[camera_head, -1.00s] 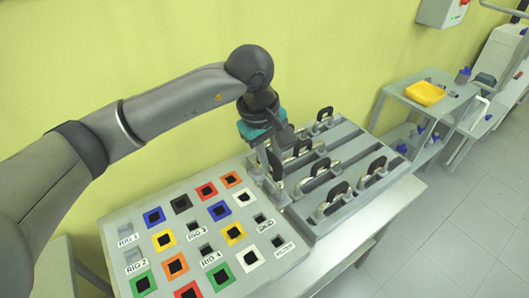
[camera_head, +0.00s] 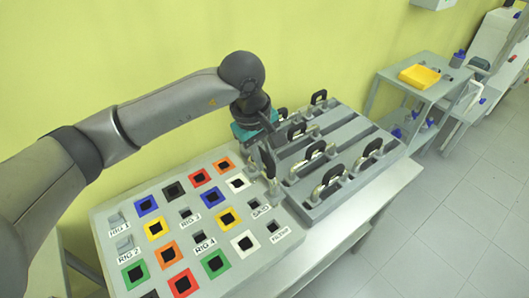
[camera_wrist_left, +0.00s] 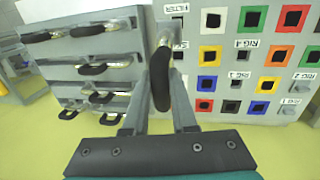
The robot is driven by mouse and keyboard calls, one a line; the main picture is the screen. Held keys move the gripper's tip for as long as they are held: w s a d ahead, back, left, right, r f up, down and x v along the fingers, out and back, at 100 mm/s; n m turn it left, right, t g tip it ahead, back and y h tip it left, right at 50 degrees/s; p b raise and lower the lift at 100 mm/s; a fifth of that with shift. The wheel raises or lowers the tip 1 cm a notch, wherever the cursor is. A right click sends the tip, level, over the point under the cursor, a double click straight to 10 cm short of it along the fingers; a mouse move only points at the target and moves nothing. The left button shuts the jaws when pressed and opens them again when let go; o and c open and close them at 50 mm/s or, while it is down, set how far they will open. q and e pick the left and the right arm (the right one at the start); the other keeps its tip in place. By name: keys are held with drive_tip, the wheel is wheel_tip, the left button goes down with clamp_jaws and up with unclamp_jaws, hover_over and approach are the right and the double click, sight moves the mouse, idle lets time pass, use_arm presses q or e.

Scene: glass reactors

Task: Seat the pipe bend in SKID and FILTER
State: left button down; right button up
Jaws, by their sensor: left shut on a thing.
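My left gripper (camera_head: 268,163) is shut on a pipe bend with a black handle (camera_wrist_left: 163,78) and a metallic tube. In the head view the held bend (camera_head: 273,187) is beside the panel's right edge, near the SKID socket (camera_head: 254,203) and FILTER socket (camera_head: 273,226). In the wrist view its metallic end is just in front of the FILTER socket (camera_wrist_left: 178,20) area and partly covers it. The SKID label is largely hidden there by the bend. I cannot tell whether the tube ends touch the panel. My right gripper is not in view.
The panel (camera_head: 105,262) also has colour-framed square sockets and RIG labels. A grey rack (camera_head: 345,128) on its right holds several black-handled bends close to my gripper. A small side table with a yellow tray (camera_head: 419,76) stands farther right. The floor at right is clear.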

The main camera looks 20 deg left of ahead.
sight(264, 174)
use_arm(q)
wheel_tip(264, 174, down, 14)
drive_tip(key=b, duration=0.9)
idle(0.9)
drive_tip(key=shift+f+b, duration=0.35)
drive_tip(key=shift+b, duration=0.35)
idle(1.0)
drive_tip(key=c, duration=0.6)
unclamp_jaws()
drive_tip(key=shift+c, duration=0.2)
drive_tip(key=shift+r+p, duration=2.45)
drive_tip(key=shift+r, duration=2.1)
